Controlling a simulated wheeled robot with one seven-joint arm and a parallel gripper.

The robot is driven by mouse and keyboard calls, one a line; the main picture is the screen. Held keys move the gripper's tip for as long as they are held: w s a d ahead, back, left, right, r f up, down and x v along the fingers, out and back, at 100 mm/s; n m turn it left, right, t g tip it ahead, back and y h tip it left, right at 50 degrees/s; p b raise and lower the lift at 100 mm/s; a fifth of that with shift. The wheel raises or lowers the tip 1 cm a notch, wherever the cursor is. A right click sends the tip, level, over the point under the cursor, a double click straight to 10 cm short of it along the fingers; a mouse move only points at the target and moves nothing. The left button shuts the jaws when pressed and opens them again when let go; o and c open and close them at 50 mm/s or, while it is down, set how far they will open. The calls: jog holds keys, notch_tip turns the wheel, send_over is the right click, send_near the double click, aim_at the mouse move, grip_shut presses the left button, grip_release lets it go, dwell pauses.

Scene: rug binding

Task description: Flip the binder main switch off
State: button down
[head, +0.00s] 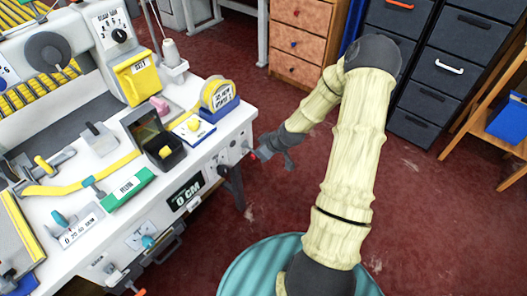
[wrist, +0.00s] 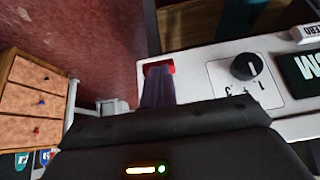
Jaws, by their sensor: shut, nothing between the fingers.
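The binder main switch appears to be the small red part (wrist: 152,67) in a pale frame on the machine's white front panel, in the wrist view. In the head view a small red spot (head: 252,156) shows at the panel's right end, beside my gripper (head: 263,153). My gripper is shut and empty. Its dark fingers (wrist: 157,85) point at the red part in the wrist view and cover its lower middle. I cannot tell whether they touch it, nor which way the switch is set.
A black dial knob (wrist: 246,66) sits close right of the red part, with a dark display (head: 186,193) beyond it. The white table (head: 228,126) carries tape, boxes and tools. A wooden drawer unit (head: 300,42) and dark drawers (head: 440,75) stand behind. Red floor is open.

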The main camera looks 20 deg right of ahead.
jog(key=shift+s+f+t+y+b, duration=0.15)
jog(key=shift+f+t+y+b, duration=0.45)
jog(key=shift+f+t+b, duration=0.5)
jog(key=shift+f, duration=0.2)
jog(key=shift+r, duration=0.1)
jog(key=s+d+f+p+v, duration=0.1)
jog(key=p+v, duration=0.3)
jog(key=v, duration=0.9)
jog(key=shift+s+f+p, duration=0.2)
jog(key=shift+s+p, duration=0.05)
jog(key=shift+p, duration=0.15)
